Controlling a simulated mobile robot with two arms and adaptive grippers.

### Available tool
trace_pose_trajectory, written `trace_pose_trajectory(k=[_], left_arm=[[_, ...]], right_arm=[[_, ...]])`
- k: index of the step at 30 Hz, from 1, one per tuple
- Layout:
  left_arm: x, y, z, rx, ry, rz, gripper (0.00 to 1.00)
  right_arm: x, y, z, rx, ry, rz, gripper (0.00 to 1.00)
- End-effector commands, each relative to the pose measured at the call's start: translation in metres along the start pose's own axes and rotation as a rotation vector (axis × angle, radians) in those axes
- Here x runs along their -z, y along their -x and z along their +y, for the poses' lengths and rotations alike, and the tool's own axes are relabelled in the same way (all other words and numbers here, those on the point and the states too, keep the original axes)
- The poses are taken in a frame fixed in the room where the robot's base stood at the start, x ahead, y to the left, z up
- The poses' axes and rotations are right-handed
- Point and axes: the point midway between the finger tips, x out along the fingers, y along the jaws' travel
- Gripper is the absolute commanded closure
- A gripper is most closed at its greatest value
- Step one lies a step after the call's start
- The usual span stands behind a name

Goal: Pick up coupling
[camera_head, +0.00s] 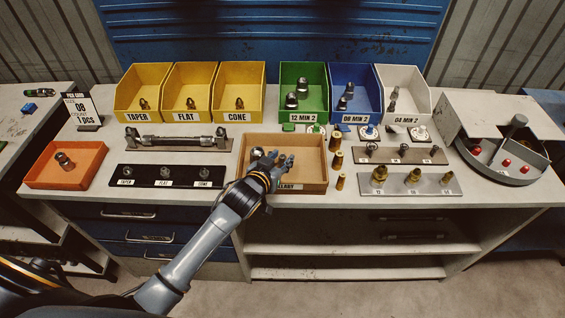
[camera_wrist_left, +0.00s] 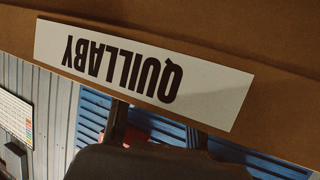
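My left gripper (camera_head: 271,158) is over the open brown box (camera_head: 315,182) in the middle of the bench. Its fingers look spread apart, with nothing clearly between them. In the left wrist view the two dark finger shapes (camera_wrist_left: 156,130) stand apart below the box's white QUILLABY label (camera_wrist_left: 145,75). Metal fittings that may be couplings stand in the green bin (camera_head: 290,119), the blue bin (camera_head: 343,118) and the white bin (camera_head: 391,121). Another metal fitting (camera_head: 64,160) lies in the orange tray (camera_head: 80,182). I cannot tell which piece is the coupling. My right gripper is not in view.
Yellow bins marked TAPER (camera_head: 142,117), FLAT (camera_head: 187,117) and CONE (camera_head: 237,117) stand at the back. A pick card (camera_head: 80,109) reads size 08. Brass pieces (camera_head: 337,159) stand right of the box. A rounded grey tray (camera_head: 500,165) with red-topped parts is at far right.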

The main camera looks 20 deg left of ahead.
Motion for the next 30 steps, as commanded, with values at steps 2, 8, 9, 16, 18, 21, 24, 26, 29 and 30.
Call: trace_pose_trajectory(k=[2, 8, 9, 16, 18, 21, 24, 26, 29, 30], left_arm=[[0.0, 0.0, 0.0, 0.0, 0.0, 0.0, 0.88], [0.0, 0.0, 0.0, 0.0, 0.0, 0.0, 1.0], [0.0, 0.0, 0.0, 0.0, 0.0, 0.0, 1.0], [0.002, 0.001, 0.0, 0.001, 0.0, 0.0, 1.0], [0.006, 0.002, 0.0, 0.001, -0.001, 0.002, 1.0], [0.015, 0.006, 0.0, 0.0, -0.001, 0.005, 1.0], [0.032, 0.016, -0.001, 0.001, -0.002, 0.006, 1.0], [0.038, 0.03, -0.002, 0.001, -0.001, 0.004, 1.0], [0.051, 0.055, -0.004, 0.0, -0.001, 0.005, 1.0], [0.057, 0.065, -0.005, 0.0, -0.001, 0.006, 1.0]], right_arm=[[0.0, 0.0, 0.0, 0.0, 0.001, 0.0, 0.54], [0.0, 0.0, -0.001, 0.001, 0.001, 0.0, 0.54], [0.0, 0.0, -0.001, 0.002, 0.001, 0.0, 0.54], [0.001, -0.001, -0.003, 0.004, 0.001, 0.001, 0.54], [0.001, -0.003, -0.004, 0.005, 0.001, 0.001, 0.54], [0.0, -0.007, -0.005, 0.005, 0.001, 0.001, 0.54], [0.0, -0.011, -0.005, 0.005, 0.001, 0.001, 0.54], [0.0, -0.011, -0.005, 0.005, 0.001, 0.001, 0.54], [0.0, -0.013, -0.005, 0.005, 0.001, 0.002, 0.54], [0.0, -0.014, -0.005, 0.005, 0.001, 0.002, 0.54]])
